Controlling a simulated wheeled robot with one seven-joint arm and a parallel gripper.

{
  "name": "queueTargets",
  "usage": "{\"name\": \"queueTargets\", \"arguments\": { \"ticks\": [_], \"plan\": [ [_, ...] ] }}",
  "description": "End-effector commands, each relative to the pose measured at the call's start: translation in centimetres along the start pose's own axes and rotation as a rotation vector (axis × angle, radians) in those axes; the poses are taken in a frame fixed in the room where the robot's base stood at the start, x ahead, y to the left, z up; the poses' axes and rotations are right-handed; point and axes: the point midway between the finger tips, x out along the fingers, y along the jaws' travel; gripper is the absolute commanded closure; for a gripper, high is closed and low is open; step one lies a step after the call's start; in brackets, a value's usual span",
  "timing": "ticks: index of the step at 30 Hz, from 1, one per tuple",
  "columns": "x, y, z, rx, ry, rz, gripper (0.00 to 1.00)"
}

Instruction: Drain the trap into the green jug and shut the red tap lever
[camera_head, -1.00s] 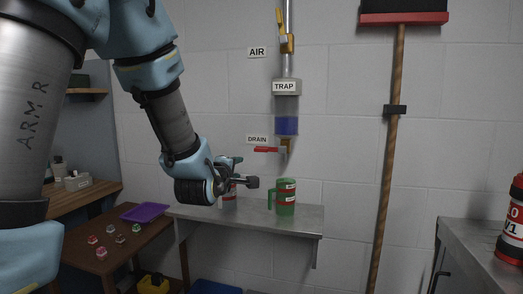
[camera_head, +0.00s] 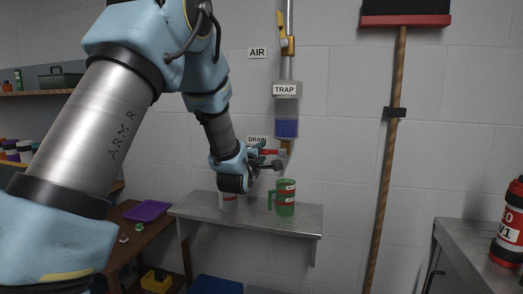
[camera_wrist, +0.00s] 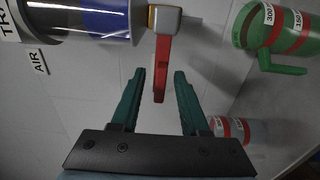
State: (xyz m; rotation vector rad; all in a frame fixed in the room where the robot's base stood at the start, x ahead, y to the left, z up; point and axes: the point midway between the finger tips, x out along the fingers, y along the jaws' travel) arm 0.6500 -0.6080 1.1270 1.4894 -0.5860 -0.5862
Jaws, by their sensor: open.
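The clear trap (camera_head: 287,103) hangs on the wall with blue liquid (camera_head: 287,128) in its lower part. The red tap lever (camera_wrist: 162,65) sticks out sideways from the drain valve below it. The green jug (camera_head: 286,207), with red bands, stands upright on the shelf below the drain; it also shows in the wrist view (camera_wrist: 248,25). My gripper (camera_head: 277,160) is at the lever's height. In the wrist view my open gripper (camera_wrist: 160,72) has the lever's free end between its fingertips, with gaps on both sides. No stream is visible.
A clear cup with red bands (camera_head: 229,200) stands left of the jug on the grey wall shelf (camera_head: 245,212). A yellow-handled air valve (camera_head: 284,38) is above the trap. A broom (camera_head: 389,150) hangs to the right. A purple tray (camera_head: 147,211) is on the left table.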

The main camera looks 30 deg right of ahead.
Motion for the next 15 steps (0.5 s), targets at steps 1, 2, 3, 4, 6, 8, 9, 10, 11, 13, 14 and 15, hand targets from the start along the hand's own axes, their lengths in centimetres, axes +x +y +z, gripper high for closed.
{"name": "queueTargets", "arguments": {
  "ticks": [1,2,3,4,6,8,9,10,11,13,14,15],
  "plan": [
    [0.16,0.02,0.02,0.000,0.000,0.000,0.55],
    [0.20,0.00,0.02,0.000,0.000,0.000,0.55],
    [0.23,-0.02,0.02,0.000,0.000,0.000,0.55],
    [0.23,-0.03,0.02,0.000,0.000,0.000,0.55],
    [0.22,-0.04,0.02,0.000,0.000,0.000,0.55],
    [0.21,-0.04,0.02,0.000,0.000,0.000,0.55],
    [0.20,-0.04,0.02,0.000,0.000,0.000,0.57],
    [0.20,-0.04,0.02,0.000,0.000,0.000,0.61],
    [0.19,-0.04,0.02,0.000,0.000,0.000,0.64],
    [0.19,-0.04,0.02,0.000,0.000,0.000,0.72],
    [0.19,-0.04,0.02,0.001,0.000,0.000,0.75],
    [0.19,-0.04,0.02,0.000,0.000,0.000,0.80]
  ]
}}
